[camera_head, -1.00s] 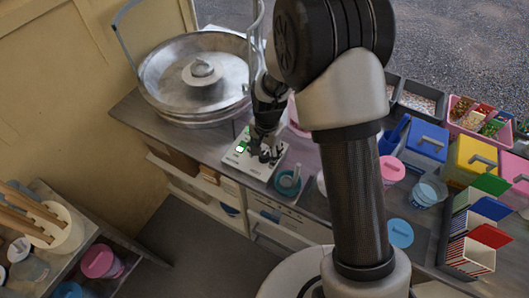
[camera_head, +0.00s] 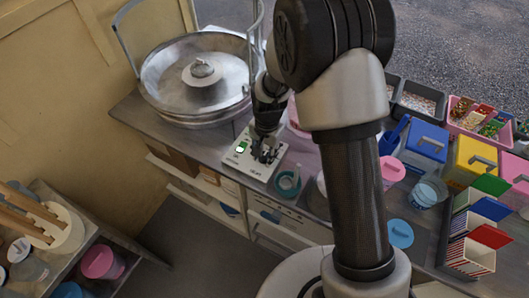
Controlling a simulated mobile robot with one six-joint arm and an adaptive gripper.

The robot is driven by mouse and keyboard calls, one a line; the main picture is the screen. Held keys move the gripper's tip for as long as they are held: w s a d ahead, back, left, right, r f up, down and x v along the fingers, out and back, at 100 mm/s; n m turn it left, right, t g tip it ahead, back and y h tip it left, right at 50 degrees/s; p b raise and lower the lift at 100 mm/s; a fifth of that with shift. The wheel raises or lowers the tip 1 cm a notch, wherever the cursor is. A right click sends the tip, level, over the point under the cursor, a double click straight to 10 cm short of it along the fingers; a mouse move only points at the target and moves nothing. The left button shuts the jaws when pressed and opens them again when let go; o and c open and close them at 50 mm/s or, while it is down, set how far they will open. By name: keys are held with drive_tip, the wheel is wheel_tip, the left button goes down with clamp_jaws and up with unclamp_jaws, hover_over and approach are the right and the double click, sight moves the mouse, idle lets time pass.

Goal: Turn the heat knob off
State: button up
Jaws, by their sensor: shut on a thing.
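A white control panel (camera_head: 249,168) lies on the counter, in front of the large metal bowl. A small green square (camera_head: 243,146) shows on its left part. My gripper (camera_head: 264,156) points down at the right part of the panel. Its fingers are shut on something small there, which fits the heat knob. The fingers cover the knob, so its shape and the way it is turned are hidden.
The large metal bowl (camera_head: 197,98) stands behind the panel at the left. A teal ring-shaped item (camera_head: 287,183) sits close to the panel's right side. Blue and yellow boxes (camera_head: 476,160), striped cartons (camera_head: 469,256) and tubs crowd the counter at the right.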

sight(266, 154)
drive_tip(key=n, duration=1.1)
drive_tip(key=shift+n+g, duration=0.3)
idle(0.5)
drive_tip(key=o, duration=1.1)
drive_tip(key=shift+w+r, duration=0.1)
drive_tip(key=shift+r, duration=0.05)
drive_tip(key=r, duration=1.1)
drive_tip(key=shift+d+r, duration=0.35)
